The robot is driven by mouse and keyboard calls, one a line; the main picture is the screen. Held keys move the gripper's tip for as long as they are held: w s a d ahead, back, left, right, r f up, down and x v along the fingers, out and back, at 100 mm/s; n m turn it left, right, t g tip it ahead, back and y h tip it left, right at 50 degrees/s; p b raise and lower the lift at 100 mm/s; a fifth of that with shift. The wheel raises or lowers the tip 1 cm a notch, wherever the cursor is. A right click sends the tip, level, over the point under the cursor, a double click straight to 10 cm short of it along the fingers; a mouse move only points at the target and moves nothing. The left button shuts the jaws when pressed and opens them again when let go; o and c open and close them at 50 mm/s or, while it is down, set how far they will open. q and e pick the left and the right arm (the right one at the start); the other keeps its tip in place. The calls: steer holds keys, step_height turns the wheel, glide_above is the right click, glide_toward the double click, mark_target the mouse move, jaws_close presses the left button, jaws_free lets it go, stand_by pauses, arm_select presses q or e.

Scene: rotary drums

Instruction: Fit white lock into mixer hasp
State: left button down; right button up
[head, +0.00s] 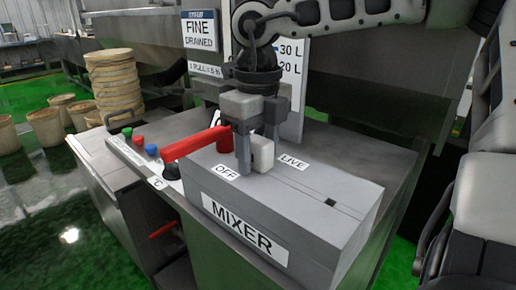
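The white lock (263,153) is a small pale block low over the top of the grey mixer box, between the OFF and LIVE labels. My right gripper (257,148) points down from above, its two grey fingers on either side of the lock, and appears shut on it. The lock covers the lower part of the far finger. The mixer box (337,222) has a MIXER label on its front. I cannot make out the hasp; the fingers and lock cover that spot. Whether the lock touches the box top is unclear. My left gripper is not in view.
A red lever (195,143) reaches close to the fingers from the left. A control strip (132,154) with coloured buttons lies beyond it. A dark slot (330,202) marks the box top at right. Stacked tan tubs (115,85) and signs stand behind.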

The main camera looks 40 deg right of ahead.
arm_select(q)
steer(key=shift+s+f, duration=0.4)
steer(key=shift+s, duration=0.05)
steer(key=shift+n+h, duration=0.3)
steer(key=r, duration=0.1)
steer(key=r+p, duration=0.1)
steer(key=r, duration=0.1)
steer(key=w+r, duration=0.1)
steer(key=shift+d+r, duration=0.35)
arm_select(e)
step_height(320, 180, up, 16)
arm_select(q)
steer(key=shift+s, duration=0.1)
